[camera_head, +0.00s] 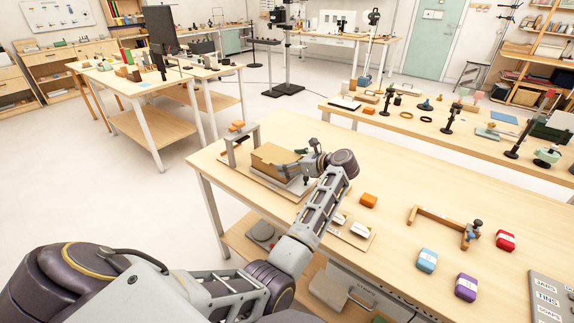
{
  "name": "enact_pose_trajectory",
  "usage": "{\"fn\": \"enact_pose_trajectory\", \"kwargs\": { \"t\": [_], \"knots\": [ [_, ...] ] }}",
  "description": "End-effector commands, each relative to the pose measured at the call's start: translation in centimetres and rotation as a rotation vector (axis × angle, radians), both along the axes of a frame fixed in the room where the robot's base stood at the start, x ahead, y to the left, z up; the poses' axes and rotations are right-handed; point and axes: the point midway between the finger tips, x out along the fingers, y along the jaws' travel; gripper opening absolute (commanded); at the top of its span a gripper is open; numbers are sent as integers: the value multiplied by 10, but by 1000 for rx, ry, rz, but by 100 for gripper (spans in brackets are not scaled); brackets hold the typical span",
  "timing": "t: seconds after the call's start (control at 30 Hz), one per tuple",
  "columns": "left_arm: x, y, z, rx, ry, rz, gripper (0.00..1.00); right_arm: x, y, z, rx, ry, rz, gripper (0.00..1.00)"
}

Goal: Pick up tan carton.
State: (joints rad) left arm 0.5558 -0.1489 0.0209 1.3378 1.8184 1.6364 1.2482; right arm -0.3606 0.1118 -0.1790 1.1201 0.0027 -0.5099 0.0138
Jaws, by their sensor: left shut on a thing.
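The tan carton (272,159) is a box near the far left end of the near table, at a grey stand with a flat base. My left gripper (302,168) is at the carton's right side and is shut on it. The arm and wrist hide part of the fingers and the carton's right end. I cannot tell whether the carton is clear of the base beneath it. My right gripper is not in view.
An orange block (368,201) lies right of my wrist. A wooden bracket (440,218), a blue tin (427,260), a purple tin (466,287) and a red tin (505,240) lie farther right. The grey stand (240,143) rises beside the carton.

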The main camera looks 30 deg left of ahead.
Motion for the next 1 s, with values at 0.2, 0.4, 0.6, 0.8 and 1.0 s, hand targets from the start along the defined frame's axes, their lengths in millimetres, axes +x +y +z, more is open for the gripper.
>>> {"fn": "enact_pose_trajectory", "kwargs": {
  "t": [0.2, 0.4, 0.6, 0.8, 1.0],
  "knots": [
    [0, -1, 22, -1, -4, 0, 68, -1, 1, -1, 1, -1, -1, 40],
    [0, -1, 52, -2, -5, 0, 68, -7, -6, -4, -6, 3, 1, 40],
    [0, 0, 79, -1, -3, 0, 68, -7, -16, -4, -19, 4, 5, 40],
    [0, 0, 93, 1, -1, 0, 68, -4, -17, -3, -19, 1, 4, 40],
    [0, 0, 96, 1, -1, 0, 68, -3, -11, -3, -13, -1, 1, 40]
  ]
}}
